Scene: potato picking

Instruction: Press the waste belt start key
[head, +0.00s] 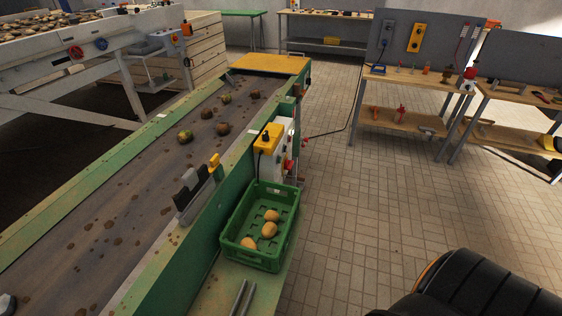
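A control box stands on the green side frame of the belt, right of the belt's middle. It has a yellow unit (268,138) with a dark knob on top and a pale cabinet (279,168) below. Neither of my grippers can be made out. A small grey piece (6,303) shows at the bottom left edge; I cannot tell what it is.
The dark belt (130,190) carries several potatoes and clods. A dark flap (190,195) stands at its right edge. A green crate (248,258) with several potatoes sits below the control box. A black padded shape (480,290) fills the bottom right. The tiled floor (360,210) is clear.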

